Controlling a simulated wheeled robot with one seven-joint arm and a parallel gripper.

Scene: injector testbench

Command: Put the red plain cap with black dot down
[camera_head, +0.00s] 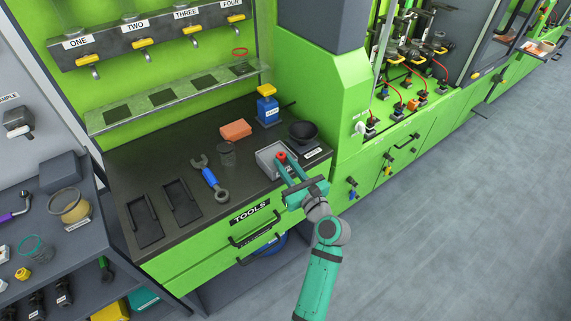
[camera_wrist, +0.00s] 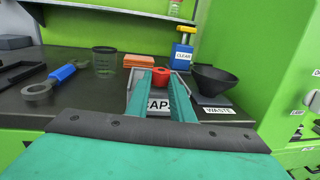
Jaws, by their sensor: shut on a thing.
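The red cap (camera_head: 281,155) is between the fingertips of my gripper (camera_head: 284,163), above the grey caps tray (camera_head: 263,160). In the wrist view my gripper (camera_wrist: 161,84) is shut on the red cap (camera_wrist: 161,76), and the tray (camera_wrist: 137,74) lies below and around it. The tray's label, partly covered by a finger, reads "CAPS". No black dot can be made out on the cap. Whether the cap touches the tray floor cannot be told.
A black funnel (camera_head: 303,132) on a waste stand is right of the tray. A blue bottle (camera_head: 267,108), an orange block (camera_head: 236,130), a clear beaker (camera_head: 227,154) and a blue-handled wrench (camera_head: 210,178) stand or lie around it. The dark counter's front middle is clear.

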